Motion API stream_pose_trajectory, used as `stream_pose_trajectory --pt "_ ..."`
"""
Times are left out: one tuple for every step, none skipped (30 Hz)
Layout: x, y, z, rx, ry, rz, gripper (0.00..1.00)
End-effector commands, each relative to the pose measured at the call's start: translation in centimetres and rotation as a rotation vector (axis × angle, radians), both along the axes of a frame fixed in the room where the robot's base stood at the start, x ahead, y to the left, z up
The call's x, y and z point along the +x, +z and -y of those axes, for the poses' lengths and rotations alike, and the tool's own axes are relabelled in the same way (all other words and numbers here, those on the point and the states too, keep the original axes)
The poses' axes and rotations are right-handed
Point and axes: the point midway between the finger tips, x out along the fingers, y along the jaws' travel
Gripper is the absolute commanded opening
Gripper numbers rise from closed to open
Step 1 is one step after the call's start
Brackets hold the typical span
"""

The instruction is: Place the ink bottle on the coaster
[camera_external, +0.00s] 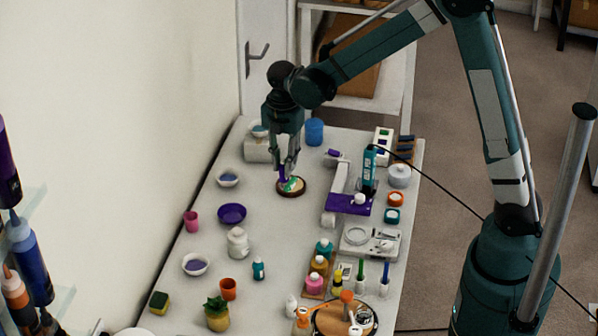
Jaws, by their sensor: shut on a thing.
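My gripper (286,175) points down over the coaster (301,191) near the middle of the table. It is shut on a small purple thing (282,173), which I take to be the ink bottle. The fingers hide most of it, so its shape is hard to make out. The coaster is round, with a dark brown rim and a green and white patch on top. The held bottle is at the coaster's left part. I cannot tell whether it touches the coaster.
A purple bowl (232,214) and a white jar (237,242) stand to the front left. A purple stand (349,204) and a teal machine (369,170) are to the right. A blue cup (314,131) is behind. The tabletop just around the coaster is clear.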

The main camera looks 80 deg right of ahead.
Motion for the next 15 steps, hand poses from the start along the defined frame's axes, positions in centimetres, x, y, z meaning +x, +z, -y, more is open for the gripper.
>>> stream_pose_trajectory --pt "0.1 0.0 1.5 0.000 -0.001 0.000 0.08" --pt "0.2 0.1 2.3 0.000 0.002 0.000 0.08" --pt "0.2 0.1 3.3 0.000 0.005 0.000 0.08" --pt "0.3 0.2 4.0 0.000 0.008 0.000 0.08" --pt "0.3 0.2 4.7 0.000 0.011 0.000 0.08" --pt "0.3 0.3 5.6 0.000 0.013 0.000 0.08" --pt "0.3 0.3 6.2 0.000 0.016 0.000 0.08" --pt "0.3 0.4 6.7 0.000 0.019 0.000 0.08" --pt "0.3 0.4 7.5 0.000 0.020 0.000 0.08" --pt "0.3 0.5 7.9 0.000 0.022 0.000 0.08" --pt "0.3 0.5 8.3 0.000 0.025 0.000 0.08" --pt "0.3 0.5 8.7 0.000 0.026 0.000 0.08" --pt "0.3 0.6 9.0 0.000 0.027 0.000 0.08" --pt "0.2 0.6 9.3 0.000 0.028 0.000 0.08" --pt "0.2 0.6 9.5 0.000 0.029 0.000 0.08"
